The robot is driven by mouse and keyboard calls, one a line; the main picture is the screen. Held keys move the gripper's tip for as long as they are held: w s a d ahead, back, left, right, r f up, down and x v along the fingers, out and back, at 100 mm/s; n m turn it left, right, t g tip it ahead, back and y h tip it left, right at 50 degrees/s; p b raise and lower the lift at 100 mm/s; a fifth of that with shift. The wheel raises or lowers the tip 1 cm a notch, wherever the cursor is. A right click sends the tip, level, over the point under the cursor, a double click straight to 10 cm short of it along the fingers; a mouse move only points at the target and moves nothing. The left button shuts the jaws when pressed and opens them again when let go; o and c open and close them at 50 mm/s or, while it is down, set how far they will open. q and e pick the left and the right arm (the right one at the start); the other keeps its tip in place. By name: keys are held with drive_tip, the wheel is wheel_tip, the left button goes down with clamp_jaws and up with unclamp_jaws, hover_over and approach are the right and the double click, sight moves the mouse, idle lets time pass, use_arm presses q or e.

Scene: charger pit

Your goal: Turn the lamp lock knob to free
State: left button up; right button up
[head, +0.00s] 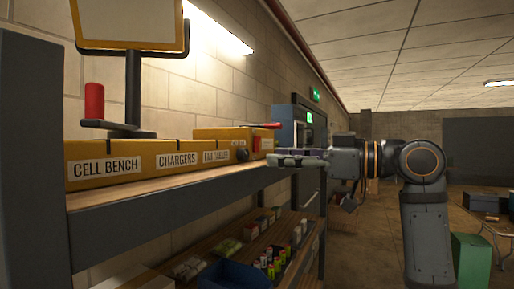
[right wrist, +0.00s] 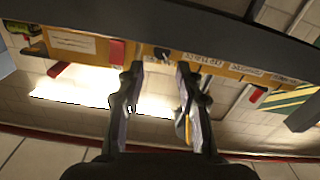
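A small dark knob (head: 241,155) sits on the front of the yellow box (head: 205,134), just right of the third label; I cannot read its marking or setting. My right gripper (head: 275,158) reaches in from the right with its fingers pointing left, in front of the box's right end. In the right wrist view, the fingers of this gripper (right wrist: 160,68) are spread and empty. The dark knob (right wrist: 162,53) shows beyond the gap between the fingertips, apparently not touched. A yellow-framed panel (head: 132,22) stands on a dark post above the bench. My left gripper is out of view.
A crank with a red handle (head: 94,101) stands at the bench's left. A red lever (head: 262,126) is near the box's right end. The bench's front edge (head: 170,202) runs below the gripper. A lower shelf holds a blue bin (head: 235,274) and several small items.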

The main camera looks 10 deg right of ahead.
sight(247, 155)
drive_tip(key=x, duration=0.1)
drive_tip(key=p+x, duration=0.1)
drive_tip(key=x, duration=0.1)
drive_tip(key=p+x, duration=0.1)
drive_tip(key=x, duration=0.1)
drive_tip(key=shift+s+a+r, duration=0.15)
drive_tip(key=shift+a+r, duration=0.15)
drive_tip(key=shift+w+a+f+p, duration=0.15)
drive_tip(key=shift+w+a+p, duration=0.15)
drive_tip(key=shift+a+p, duration=0.15)
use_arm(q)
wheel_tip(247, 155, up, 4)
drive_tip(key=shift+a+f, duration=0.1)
use_arm(e)
drive_tip(key=shift+w+d+f, duration=0.1)
drive_tip(key=shift+w+f, duration=0.05)
clamp_jaws()
drive_tip(key=shift+m+b, duration=0.3)
drive_tip(key=shift+m, duration=1.2)
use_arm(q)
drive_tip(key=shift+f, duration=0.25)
use_arm(e)
unclamp_jaws()
